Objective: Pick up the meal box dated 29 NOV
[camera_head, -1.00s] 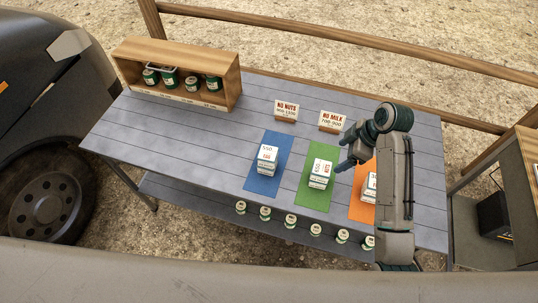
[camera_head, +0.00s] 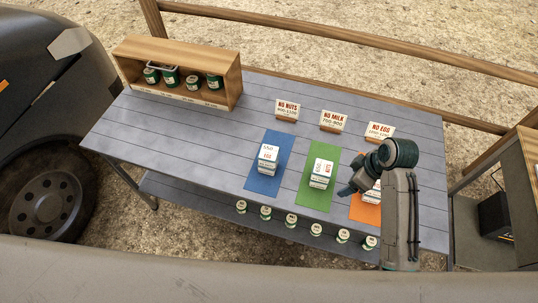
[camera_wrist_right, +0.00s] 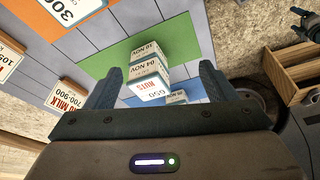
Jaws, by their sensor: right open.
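Stacks of white meal boxes stand on three mats: one on the blue mat (camera_head: 261,186), one on the green mat (camera_head: 314,198), one on the orange mat (camera_head: 362,211). My right arm partly hides the orange mat's stack. My right gripper (camera_head: 349,190) is open and empty, close to the right of the green mat's stack (camera_head: 321,174). In the right wrist view its fingers (camera_wrist_right: 158,88) appear either side of that stack (camera_wrist_right: 150,66), apart from it. The labels there are upside down with NOV dates; I cannot make out 29 NOV.
Signs for NO NUTS (camera_head: 287,108), NO MILK (camera_head: 333,120) and NO EGG (camera_head: 380,131) stand along the table's back. A wooden shelf box (camera_head: 229,88) with green-labelled jars is at the back left. Several jars (camera_head: 291,220) line a lower shelf.

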